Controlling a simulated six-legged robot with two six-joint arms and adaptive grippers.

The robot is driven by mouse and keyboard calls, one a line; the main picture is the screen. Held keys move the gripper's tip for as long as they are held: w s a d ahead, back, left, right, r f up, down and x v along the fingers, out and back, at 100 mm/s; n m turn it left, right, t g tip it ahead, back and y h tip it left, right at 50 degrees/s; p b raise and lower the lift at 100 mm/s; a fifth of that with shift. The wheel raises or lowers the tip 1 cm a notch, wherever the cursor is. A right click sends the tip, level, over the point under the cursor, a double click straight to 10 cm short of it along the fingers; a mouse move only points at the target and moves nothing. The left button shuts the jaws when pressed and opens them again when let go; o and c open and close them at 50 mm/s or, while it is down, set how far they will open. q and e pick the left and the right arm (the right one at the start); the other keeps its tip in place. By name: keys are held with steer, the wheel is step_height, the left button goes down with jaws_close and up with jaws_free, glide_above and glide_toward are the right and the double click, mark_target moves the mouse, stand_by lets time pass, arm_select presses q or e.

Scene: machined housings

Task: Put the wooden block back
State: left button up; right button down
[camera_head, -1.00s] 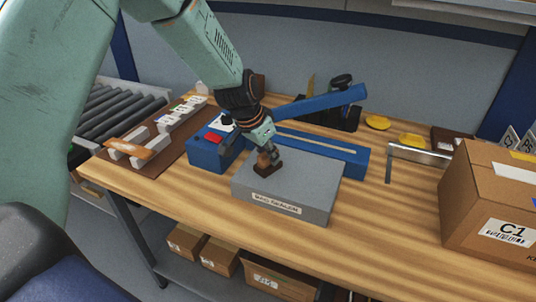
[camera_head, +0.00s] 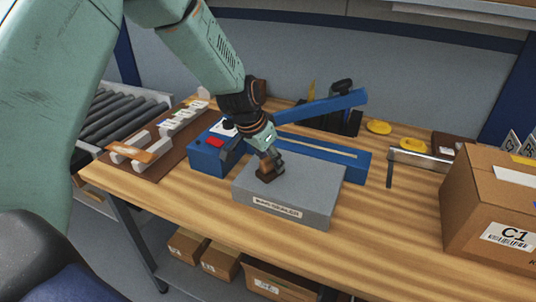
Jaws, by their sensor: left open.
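A small brown wooden block (camera_head: 265,173) with a dark lower part stands on top of a grey box (camera_head: 325,195) with a label on its front. My left gripper (camera_head: 274,162) comes down from above and is right at the block, its fingers open. Part of the block is hidden by the fingers, and I cannot tell whether they touch it. My right gripper is not in view.
A blue device (camera_head: 355,165) with a raised blue arm (camera_head: 330,103) stands behind the grey box. A brown board (camera_head: 150,165) with grey holders lies at left. A cardboard box (camera_head: 480,225) stands at right. Free tabletop (camera_head: 390,225) lies between.

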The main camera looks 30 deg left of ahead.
arm_select(q)
steer(key=shift+r, duration=0.25)
steer(key=p+v, duration=0.3)
steer(key=v, duration=0.8)
steer(key=shift+r, duration=0.35)
steer(key=shift+s+a, duration=0.15)
steer(key=shift+s, duration=0.05)
steer(key=shift+w, duration=0.1)
